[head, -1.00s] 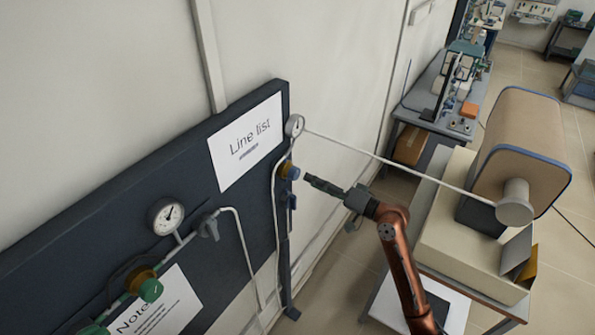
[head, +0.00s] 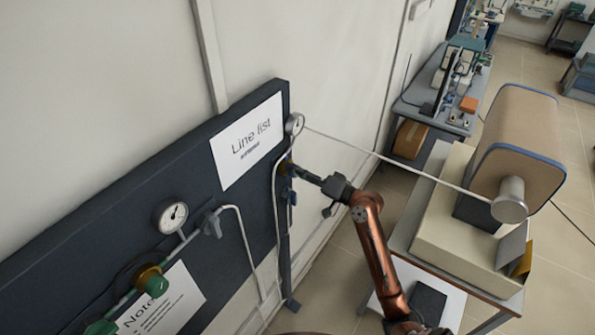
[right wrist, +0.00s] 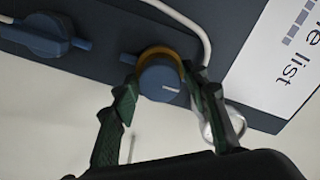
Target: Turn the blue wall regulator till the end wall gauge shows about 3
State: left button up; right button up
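The blue wall regulator (right wrist: 160,82) is a round blue knob on a brass-yellow collar on the dark wall panel (head: 235,205). In the head view my right gripper (head: 297,171) reaches it from the right and covers most of it. In the right wrist view the green fingers of my right gripper (right wrist: 162,90) stand apart on either side of the knob; I cannot tell whether they touch it. The end wall gauge (head: 295,124) is a small round dial at the panel's far edge; its needle is too small to read. My left gripper is out of view.
A larger gauge (head: 171,216), a grey valve (head: 211,225) and a green regulator knob (head: 154,285) sit nearer on the panel. A blue valve handle (right wrist: 45,36) is beside the regulator. A thin pipe crosses to the beige furnace (head: 520,145) at right.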

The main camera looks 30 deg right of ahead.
jog(key=c, duration=0.8)
jog(key=shift+f+b, duration=0.1)
jog(key=shift+b, duration=0.4)
jog(key=o, duration=1.1)
jog(key=shift+o, duration=0.2)
jog(key=v, duration=1.2)
jog(key=shift+d, duration=0.1)
